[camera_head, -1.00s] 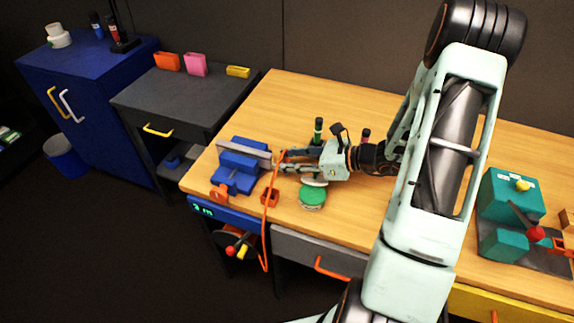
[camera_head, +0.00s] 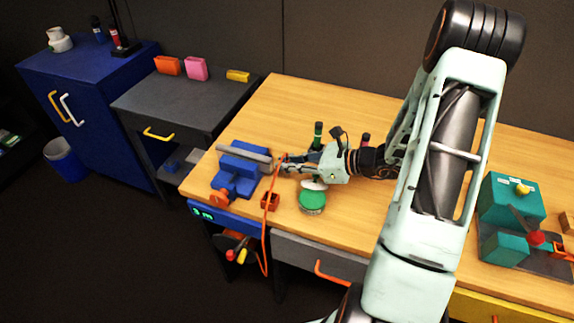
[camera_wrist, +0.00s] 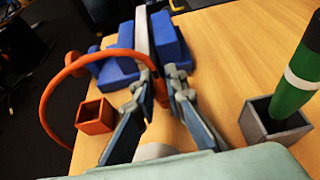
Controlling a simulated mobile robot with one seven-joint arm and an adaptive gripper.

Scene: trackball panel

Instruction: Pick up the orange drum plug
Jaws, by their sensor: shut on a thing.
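The orange drum plug (camera_wrist: 160,91) is at the end of an orange cord (camera_wrist: 72,66), between my fingertips. My gripper (camera_wrist: 161,88) is shut on it, above the wooden bench, just in front of the blue vise. In the head view my gripper (camera_head: 284,166) is beside the vise's right end. The cord (camera_head: 265,230) hangs from it over the bench's front edge to a cable drum (camera_head: 238,248) below. The plug is mostly hidden by my fingers in the head view.
The blue vise (camera_head: 236,176) stands close left. An orange-red square cup (camera_wrist: 95,115) is left of my fingers in the wrist view. A grey holder (camera_wrist: 268,122) with a green cylinder (camera_wrist: 297,80) is right. A green round object (camera_head: 312,202) sits nearby.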

